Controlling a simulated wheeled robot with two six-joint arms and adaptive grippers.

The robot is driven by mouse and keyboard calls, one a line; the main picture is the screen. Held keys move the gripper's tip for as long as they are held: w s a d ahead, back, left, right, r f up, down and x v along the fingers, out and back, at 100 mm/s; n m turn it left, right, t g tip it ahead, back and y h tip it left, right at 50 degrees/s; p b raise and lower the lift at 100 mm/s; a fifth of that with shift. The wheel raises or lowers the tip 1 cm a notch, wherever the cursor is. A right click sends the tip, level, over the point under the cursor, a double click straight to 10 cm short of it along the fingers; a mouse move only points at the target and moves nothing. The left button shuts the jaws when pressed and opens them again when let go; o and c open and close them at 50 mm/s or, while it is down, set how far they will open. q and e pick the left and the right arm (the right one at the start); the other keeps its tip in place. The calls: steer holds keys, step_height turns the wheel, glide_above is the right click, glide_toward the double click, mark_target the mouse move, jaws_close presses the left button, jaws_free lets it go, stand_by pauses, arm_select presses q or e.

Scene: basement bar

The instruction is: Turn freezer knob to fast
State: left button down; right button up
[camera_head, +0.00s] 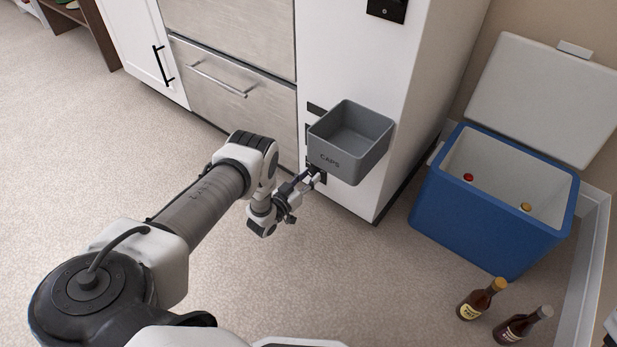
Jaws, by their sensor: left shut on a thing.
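My left gripper (311,181) reaches the front of the white cabinet unit (337,42), low down, just below and left of the grey CAPS box. Its fingers are shut on a small dark part at a black plate (321,178) there. That part is likely the freezer knob, but it is mostly hidden by the fingers and too small to read. Its setting and any markings cannot be made out. My right gripper is not in view.
The grey CAPS box (377,163) juts out from the cabinet front just above the left gripper. An open blue cooler (480,215) stands at the right. Two brown bottles (478,300) stand on the floor before it. Carpet to the left is clear.

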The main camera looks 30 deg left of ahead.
arm_select(q)
steer(key=m+p, duration=0.2)
steer(key=m, duration=0.4)
steer(key=shift+r, duration=0.1)
steer(key=m+p, duration=0.1)
steer(key=m, duration=0.4)
steer(key=shift+m, duration=0.3)
steer(key=m+p, duration=0.1)
steer(key=m, duration=0.5)
steer(key=shift+p, duration=0.35)
steer(key=m+p, duration=0.1)
steer(key=m, duration=0.4)
steer(key=shift+m, duration=0.4)
steer(key=c, duration=0.8)
jaws_free()
steer(key=shift+o, duration=0.2)
